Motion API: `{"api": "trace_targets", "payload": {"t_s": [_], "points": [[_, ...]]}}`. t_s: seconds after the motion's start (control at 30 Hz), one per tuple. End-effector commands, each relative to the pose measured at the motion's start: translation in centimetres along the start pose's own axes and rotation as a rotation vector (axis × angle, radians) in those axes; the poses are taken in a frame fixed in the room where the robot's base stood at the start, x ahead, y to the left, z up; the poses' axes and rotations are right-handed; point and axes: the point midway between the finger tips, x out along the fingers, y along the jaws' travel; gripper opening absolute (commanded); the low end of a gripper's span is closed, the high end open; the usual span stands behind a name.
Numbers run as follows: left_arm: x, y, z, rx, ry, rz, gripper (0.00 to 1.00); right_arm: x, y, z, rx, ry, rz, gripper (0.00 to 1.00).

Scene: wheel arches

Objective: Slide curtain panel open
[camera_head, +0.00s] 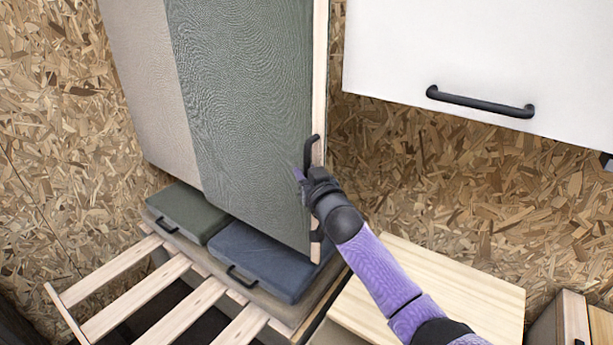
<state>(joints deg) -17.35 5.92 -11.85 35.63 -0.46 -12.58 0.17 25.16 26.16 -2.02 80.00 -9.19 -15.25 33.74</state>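The curtain panel (245,100) is a tall grey-green sheet with a pale wooden strip along its right edge. A lighter beige panel (158,90) stands beside it on the left. A dark hooked handle (312,150) is on the panel's right edge. My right gripper (303,176) is at that edge, just below the handle's top, with its purple arm coming from the lower right. Its fingers are small and partly hidden against the panel, so I cannot tell whether they hold the handle. My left gripper is not in view.
A white cabinet (470,55) with a black bar handle hangs at the upper right. Green (186,212) and blue (262,262) cushioned boxes lie below the panel, behind wooden slats (190,310). A pale wooden top (450,285) lies under my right arm. Chipboard walls stand behind.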

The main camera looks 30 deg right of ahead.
Motion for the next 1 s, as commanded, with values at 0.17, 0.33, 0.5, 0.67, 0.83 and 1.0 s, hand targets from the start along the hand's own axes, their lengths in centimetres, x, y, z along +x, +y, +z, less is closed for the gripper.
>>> {"api": "trace_targets", "payload": {"t_s": [0.17,0.33,0.5,0.67,0.83,1.0], "points": [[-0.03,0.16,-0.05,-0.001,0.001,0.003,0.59,-0.01,0.0,-0.01,0.0,0.0,0.0,0.33],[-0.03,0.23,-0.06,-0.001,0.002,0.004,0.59,-0.02,-0.01,0.0,0.0,0.0,0.0,0.0],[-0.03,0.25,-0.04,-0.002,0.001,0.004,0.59,-0.03,-0.01,0.01,0.0,-0.001,0.0,0.0],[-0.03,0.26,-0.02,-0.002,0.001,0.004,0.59,-0.04,-0.01,0.03,0.0,-0.001,0.0,0.0],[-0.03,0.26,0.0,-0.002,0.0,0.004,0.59,-0.04,-0.02,0.04,0.0,-0.001,0.0,0.0],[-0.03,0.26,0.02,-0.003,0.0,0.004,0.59,-0.04,-0.02,0.05,0.0,-0.001,0.0,0.0]]}}
